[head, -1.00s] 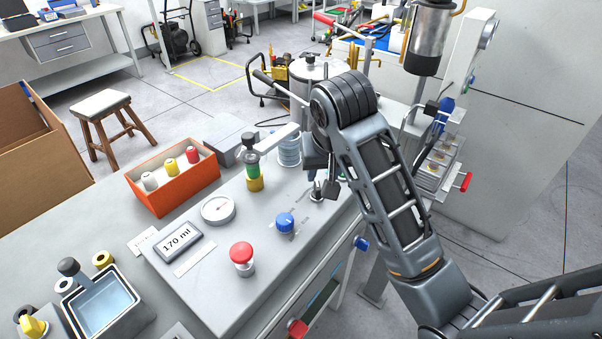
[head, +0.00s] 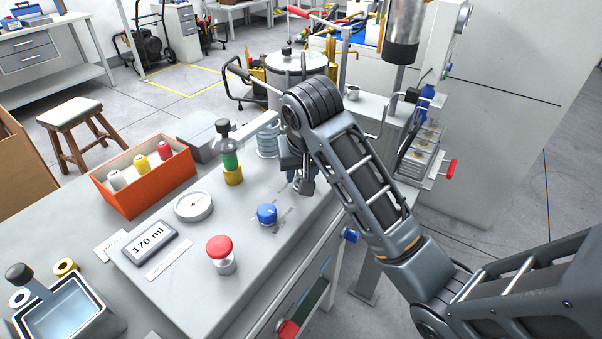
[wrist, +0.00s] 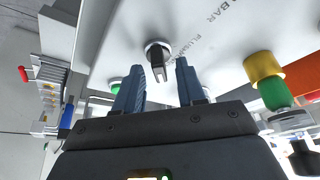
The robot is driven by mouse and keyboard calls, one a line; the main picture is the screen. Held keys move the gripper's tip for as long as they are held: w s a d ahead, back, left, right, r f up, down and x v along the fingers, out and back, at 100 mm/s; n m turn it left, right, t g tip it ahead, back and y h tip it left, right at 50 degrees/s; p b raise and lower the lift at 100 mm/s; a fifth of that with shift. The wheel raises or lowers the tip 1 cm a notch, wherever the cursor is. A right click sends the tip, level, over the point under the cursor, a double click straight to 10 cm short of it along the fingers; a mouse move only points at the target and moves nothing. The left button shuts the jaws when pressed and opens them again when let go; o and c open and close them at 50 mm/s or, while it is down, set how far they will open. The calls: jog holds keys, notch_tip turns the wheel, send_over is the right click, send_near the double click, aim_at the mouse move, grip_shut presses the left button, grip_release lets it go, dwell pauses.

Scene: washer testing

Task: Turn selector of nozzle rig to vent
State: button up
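A small metal selector with a dark lever (wrist: 158,60) stands on the rig's grey top panel (wrist: 110,30), beside printed lettering that I can only partly read. In the wrist view my gripper (wrist: 159,82) is open, its two blue-grey fingers on either side of the lever's tip with gaps visible. In the head view my gripper (head: 305,186) is low over the panel and mostly hides the selector. A blue knob (head: 267,214) with small labels sits left of it. I cannot read a vent mark.
A red push button (head: 219,247), a round gauge (head: 193,206) and a "170 ml" display (head: 150,243) are on the panel. A green and yellow nozzle (head: 231,165) stands left of my gripper. An orange box (head: 150,195) of bottles is behind.

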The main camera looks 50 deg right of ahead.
jog(key=shift+c, duration=0.2)
grip_shut()
jog(key=shift+r+n+p, duration=0.15)
jog(key=shift+n+p, duration=0.15)
jog(key=shift+p, duration=0.95)
jog(key=shift+r+n+y+p, duration=0.1)
jog(key=shift+n+y+p, duration=0.3)
jog(key=shift+n+p, duration=0.45)
jog(key=n+p, duration=0.1)
jog(key=p, duration=0.1)
jog(key=n+y+p, duration=0.1)
jog(key=n+p, duration=0.1)
jog(key=shift+s+d+n+t, duration=0.15)
jog(key=shift+n+t, duration=0.1)
jog(key=shift+t, duration=0.15)
jog(key=shift+d+f+n+y+p, duration=0.1)
jog(key=shift+f+n+y+p, duration=0.1)
jog(key=shift+n+y+p, duration=0.8)
jog(key=shift+n, duration=0.6)
